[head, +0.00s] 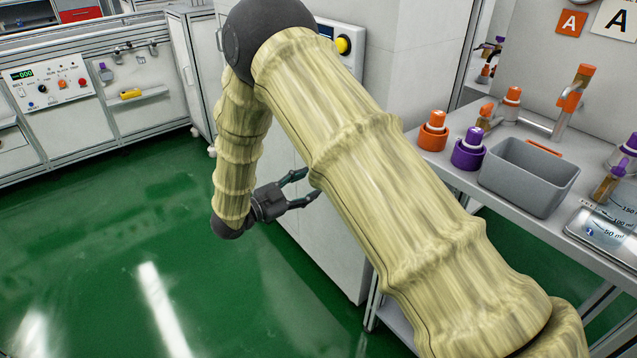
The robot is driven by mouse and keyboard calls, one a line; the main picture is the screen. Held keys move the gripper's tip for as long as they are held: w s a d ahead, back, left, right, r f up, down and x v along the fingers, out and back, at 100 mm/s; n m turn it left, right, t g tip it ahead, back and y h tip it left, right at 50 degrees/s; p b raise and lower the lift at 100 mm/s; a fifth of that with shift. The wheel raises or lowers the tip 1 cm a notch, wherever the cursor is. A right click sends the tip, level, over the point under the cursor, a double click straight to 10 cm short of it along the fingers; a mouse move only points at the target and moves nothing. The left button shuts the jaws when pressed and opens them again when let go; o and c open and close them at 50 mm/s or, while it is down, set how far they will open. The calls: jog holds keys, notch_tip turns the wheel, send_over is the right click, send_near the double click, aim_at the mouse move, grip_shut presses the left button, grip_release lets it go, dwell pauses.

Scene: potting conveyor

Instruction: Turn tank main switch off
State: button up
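A yellow round knob (343,45) sits on a pale panel (354,62) on the white wall block, just right of my arm's dark elbow joint. It may be the tank main switch, but no label on it is readable. Part of the panel is hidden behind my arm. My gripper (309,183) hangs low in front of the white block, well below the knob. Its two dark fingers are spread apart and nothing shows between them.
A control panel (50,82) with several knobs and buttons stands far left. On the right, a bench holds a grey bin (528,178), orange and purple capped bottles (433,132) and a scale (603,240). The green floor (110,245) is clear at left.

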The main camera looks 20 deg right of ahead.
jog(key=shift+b+x, duration=0.45)
jog(key=shift+x, duration=2)
jog(key=c, duration=0.9)
